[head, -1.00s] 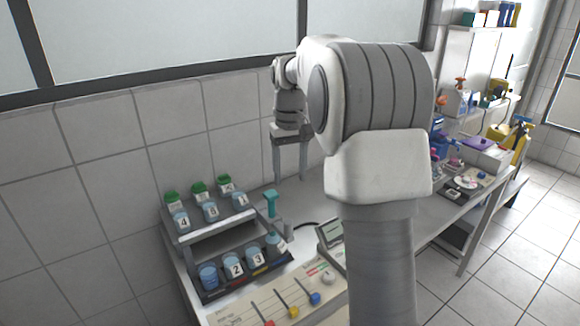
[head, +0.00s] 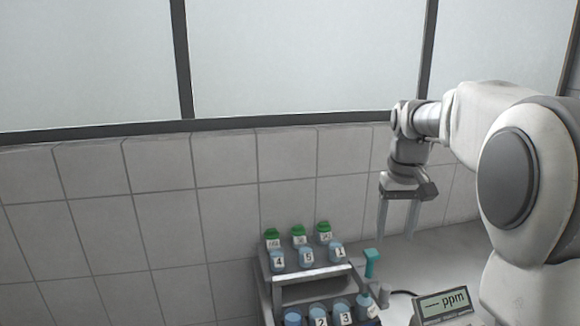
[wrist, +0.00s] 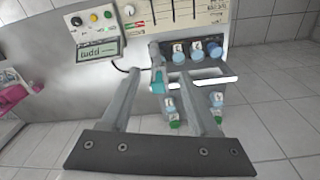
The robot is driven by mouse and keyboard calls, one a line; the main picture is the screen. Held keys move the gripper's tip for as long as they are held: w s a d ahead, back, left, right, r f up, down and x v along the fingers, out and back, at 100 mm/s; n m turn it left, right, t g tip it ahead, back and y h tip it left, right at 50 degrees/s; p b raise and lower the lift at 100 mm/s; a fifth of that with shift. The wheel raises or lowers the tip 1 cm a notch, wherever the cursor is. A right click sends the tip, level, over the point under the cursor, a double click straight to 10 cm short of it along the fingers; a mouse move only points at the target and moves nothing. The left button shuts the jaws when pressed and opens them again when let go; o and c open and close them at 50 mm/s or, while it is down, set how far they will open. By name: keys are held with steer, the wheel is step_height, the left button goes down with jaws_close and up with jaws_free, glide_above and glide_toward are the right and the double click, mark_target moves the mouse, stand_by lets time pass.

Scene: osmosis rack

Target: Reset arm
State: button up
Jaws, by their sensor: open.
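My gripper (head: 398,236) hangs fingers-down above the bench, to the right of the bottle rack, in the head view. Its two fingers are apart, with nothing between them that I can see held. In the wrist view my gripper (wrist: 182,72) shows the same open fingers, with the teal-handled tool (wrist: 158,82) seen beyond them near one fingertip. My forearm and elbow fill the right side of the head view.
A two-tier rack (head: 312,275) holds several numbered, blue-capped bottles, with green-capped ones behind. The teal tool (head: 371,262) stands beside it. A ppm meter (head: 444,304) sits at the right. A tiled wall (head: 150,210) backs the bench.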

steer(key=s+a+r+t, duration=0.1)
steer(key=s+a+r, duration=0.15)
steer(key=s, duration=0.35)
steer(key=s+a+r+t, duration=0.1)
steer(key=s+a, duration=0.2)
steer(key=s, duration=0.3)
steer(key=s+a+f+t, duration=0.2)
steer(key=s+f, duration=0.3)
steer(key=s, duration=0.7)
steer(key=shift+a+f+n+t, duration=0.15)
steer(key=shift+a+n+t, duration=0.15)
steer(key=shift+a, duration=0.35)
